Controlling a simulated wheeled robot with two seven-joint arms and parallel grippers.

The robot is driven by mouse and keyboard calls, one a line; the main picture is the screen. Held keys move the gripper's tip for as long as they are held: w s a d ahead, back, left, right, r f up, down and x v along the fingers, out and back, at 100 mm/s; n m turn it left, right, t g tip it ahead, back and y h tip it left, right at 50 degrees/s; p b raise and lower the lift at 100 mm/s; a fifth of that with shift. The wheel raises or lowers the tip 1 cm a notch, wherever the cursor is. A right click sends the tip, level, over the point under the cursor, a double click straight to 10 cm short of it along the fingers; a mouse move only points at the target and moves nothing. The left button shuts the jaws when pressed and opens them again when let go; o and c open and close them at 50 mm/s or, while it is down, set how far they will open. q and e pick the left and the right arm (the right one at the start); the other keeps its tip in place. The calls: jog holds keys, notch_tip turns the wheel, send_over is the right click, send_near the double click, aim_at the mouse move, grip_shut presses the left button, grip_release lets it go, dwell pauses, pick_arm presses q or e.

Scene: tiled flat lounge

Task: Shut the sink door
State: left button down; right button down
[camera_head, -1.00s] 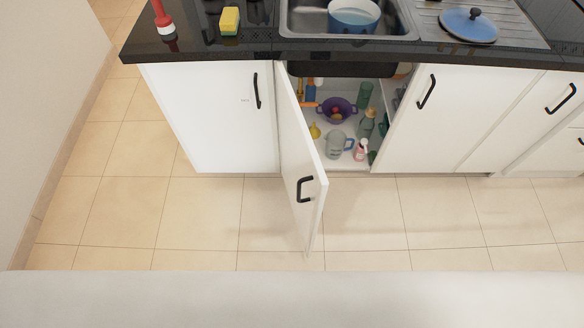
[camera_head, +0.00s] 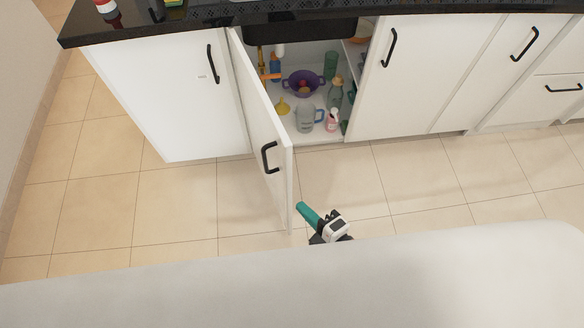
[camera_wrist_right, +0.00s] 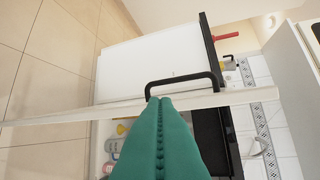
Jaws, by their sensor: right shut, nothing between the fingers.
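The white sink door (camera_head: 262,135) stands open, hinged at its left and swung out over the floor. Its black handle (camera_head: 269,157) is on the outer face near the free edge. In the right wrist view the door edge (camera_wrist_right: 60,113) crosses as a thin strip, with its handle (camera_wrist_right: 185,80) above. My right gripper (camera_head: 300,206) has teal fingers that are shut and empty, just right of the door's lower free corner. In the wrist view the fingertips (camera_wrist_right: 160,101) overlap the door edge; I cannot tell if they touch. My left gripper is out of view.
A closed white cabinet (camera_head: 165,100) is on the left, more closed doors on the right. The dark counter (camera_head: 110,27) overhangs. The tiled floor (camera_head: 380,185) is clear.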

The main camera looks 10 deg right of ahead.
aim_at(287, 164)
notch_tip(287, 164, up, 9)
jog(key=s+a+n+t+y, duration=0.1)
jog(key=a+n+t+y, duration=0.1)
jog(key=n, duration=0.1)
jog(key=shift+w+a+r, duration=0.1)
jog(key=shift+w+a, duration=0.15)
jog(key=shift+w, duration=1.25)
jog(key=shift+w+a+r, duration=0.1)
jog(key=shift+w+a, duration=0.2)
jog(key=shift+w, duration=1.15)
jog(key=shift+w+a, duration=0.25)
jog(key=shift+w, duration=1.25)
jog(key=shift+d, duration=0.15)
